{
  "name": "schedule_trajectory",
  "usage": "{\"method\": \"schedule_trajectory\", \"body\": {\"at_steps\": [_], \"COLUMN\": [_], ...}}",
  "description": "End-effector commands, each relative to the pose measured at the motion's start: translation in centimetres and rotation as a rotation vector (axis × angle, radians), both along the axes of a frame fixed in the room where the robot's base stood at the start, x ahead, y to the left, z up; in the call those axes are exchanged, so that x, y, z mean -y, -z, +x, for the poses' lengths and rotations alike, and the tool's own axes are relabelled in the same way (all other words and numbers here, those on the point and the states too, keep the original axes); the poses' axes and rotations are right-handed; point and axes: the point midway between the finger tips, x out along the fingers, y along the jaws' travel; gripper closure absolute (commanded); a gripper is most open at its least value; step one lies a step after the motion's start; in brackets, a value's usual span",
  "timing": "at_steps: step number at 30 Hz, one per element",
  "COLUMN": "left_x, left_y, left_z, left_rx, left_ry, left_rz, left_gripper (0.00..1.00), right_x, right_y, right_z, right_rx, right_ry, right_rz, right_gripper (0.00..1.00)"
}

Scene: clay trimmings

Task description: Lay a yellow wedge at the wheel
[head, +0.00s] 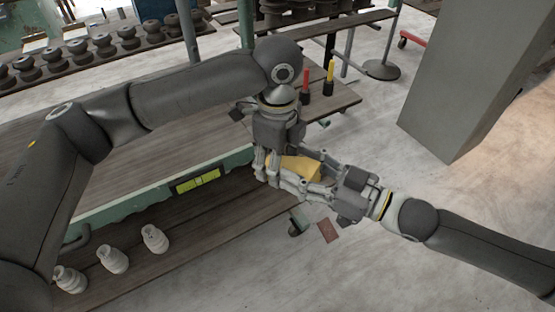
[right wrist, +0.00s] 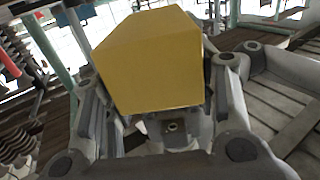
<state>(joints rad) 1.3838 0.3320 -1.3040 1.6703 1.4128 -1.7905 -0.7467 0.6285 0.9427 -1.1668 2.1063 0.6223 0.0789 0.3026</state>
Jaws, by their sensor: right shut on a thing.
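A yellow wedge (head: 301,167) is between the fingers of my right gripper (head: 288,172), which is shut on it. In the right wrist view the wedge (right wrist: 152,62) fills the space between the fingers. My left gripper (head: 267,168) points down right beside the wedge, its fingers overlapping the wedge's left end in the head view. Whether it touches or grips the wedge is not clear. A dark caster wheel (head: 295,228) stands on the floor at the near right corner of the cart, below the grippers. Another wheel (head: 323,123) shows at the far corner.
The wooden cart (head: 130,165) has a green edge with a yellow-green label (head: 198,180). Several pale insulators stand on its lower shelf (head: 200,225). A reddish flat piece (head: 327,231) lies on the floor by the near wheel. A grey pillar (head: 470,80) rises at right. Floor at lower right is clear.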

Motion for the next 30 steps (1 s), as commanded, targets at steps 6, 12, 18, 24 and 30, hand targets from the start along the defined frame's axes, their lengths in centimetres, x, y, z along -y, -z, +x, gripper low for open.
{"method": "schedule_trajectory", "body": {"at_steps": [6,12,18,24,30], "left_x": [0.0,0.0,0.0,0.0,0.0], "left_y": [-0.1,-0.1,-0.1,-0.1,-0.1], "left_z": [0.1,0.1,0.0,0.0,0.0], "left_rx": [0.003,0.003,0.002,0.002,0.002], "left_ry": [0.000,0.000,0.000,0.000,0.000], "left_rz": [-0.001,-0.001,-0.001,-0.001,-0.001], "left_gripper": [0.80,0.80,0.80,0.80,0.80], "right_x": [0.0,0.0,0.0,0.3,2.4], "right_y": [-0.1,-0.1,0.0,0.0,0.1], "right_z": [0.0,0.0,0.0,-0.2,-1.2], "right_rx": [0.001,0.000,0.000,-0.001,-0.002], "right_ry": [-0.002,-0.001,-0.001,0.000,0.001], "right_rz": [0.003,0.002,0.001,0.000,-0.002], "right_gripper": [0.44,0.22,0.22,0.22,0.22]}}
